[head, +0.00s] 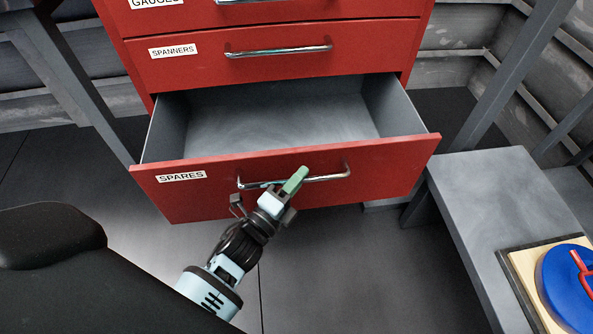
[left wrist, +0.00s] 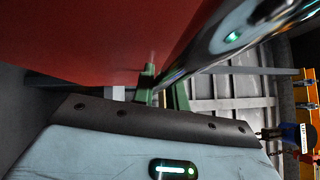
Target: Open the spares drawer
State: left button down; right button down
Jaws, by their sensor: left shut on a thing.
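The spares drawer (head: 285,177) is the lowest drawer of a red cabinet, with a "SPARES" label at its left. It stands far open, and its grey inside (head: 270,115) looks empty. A chrome bar handle (head: 325,178) runs across its front. My left gripper (head: 293,182) is at the middle of the handle, shut on it, with green fingertips. In the left wrist view, the handle (left wrist: 225,45) runs past the green fingers (left wrist: 160,90), close to the red drawer front (left wrist: 90,40). My right gripper is not in view.
The spanners drawer (head: 280,68) above is shut, and the gauges drawer shows partly at the top. A grey bench (head: 500,195) at the right holds a blue round thing with a red handle (head: 570,280). Dark floor lies in front of the drawer.

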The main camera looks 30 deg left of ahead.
pick_arm(q)
jog(key=shift+s+d, duration=0.45)
jog(key=shift+s, duration=0.3)
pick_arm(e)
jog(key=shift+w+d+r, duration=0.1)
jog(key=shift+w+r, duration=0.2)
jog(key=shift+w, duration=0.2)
pick_arm(q)
jog(key=c, duration=1.4)
grip_release()
jog(key=shift+c, duration=0.2)
jog(key=shift+o, duration=0.2)
jog(key=p+v, duration=0.1)
jog(key=v, duration=0.6)
jog(key=shift+s, duration=0.4)
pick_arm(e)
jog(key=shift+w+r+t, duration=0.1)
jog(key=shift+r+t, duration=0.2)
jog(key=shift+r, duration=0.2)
